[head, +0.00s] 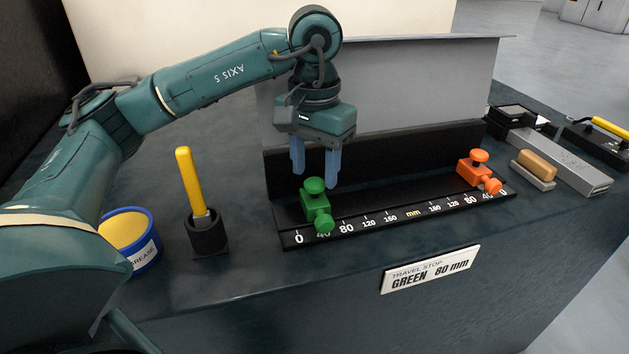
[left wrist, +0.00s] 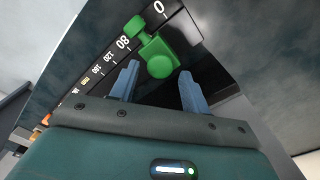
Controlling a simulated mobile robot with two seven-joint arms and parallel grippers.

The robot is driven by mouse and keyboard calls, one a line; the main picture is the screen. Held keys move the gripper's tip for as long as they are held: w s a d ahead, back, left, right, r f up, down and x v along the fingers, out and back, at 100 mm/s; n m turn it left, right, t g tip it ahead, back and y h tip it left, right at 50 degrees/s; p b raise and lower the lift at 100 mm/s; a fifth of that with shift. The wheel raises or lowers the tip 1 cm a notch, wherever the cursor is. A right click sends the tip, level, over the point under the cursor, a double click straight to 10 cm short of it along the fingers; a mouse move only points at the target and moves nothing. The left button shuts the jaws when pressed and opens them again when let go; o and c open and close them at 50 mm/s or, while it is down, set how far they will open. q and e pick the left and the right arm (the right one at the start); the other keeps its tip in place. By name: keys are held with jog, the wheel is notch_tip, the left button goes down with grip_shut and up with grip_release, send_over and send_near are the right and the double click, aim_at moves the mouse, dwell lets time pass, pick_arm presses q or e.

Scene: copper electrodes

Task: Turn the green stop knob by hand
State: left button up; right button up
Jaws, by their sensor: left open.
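The green stop (head: 317,206) sits on the scaled rail (head: 350,223), with one round knob on top (head: 314,186) and another at its front (head: 324,224). Its front knob partly covers the 40 mark, between 0 and 80. My left gripper (head: 315,178) points down just above and behind the stop, open and empty. In the left wrist view, the two blue fingers (left wrist: 158,76) are spread either side of the round top knob (left wrist: 160,67); whether they touch it cannot be told. The green stop's body also shows there (left wrist: 180,40). My right gripper is not in view.
An orange stop (head: 474,170) sits at the rail's right end. A placard (head: 430,270) reads "TRAVEL STOP GREEN 80 mm". A grey upright plate (head: 400,90) stands behind the rail. A yellow-handled tool (head: 188,180) in a black holder and a grease tin (head: 148,252) stand left.

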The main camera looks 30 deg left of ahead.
pick_arm(q)
jog(key=shift+f+b, duration=0.35)
jog(key=shift+f, duration=0.45)
jog(key=c, duration=0.7)
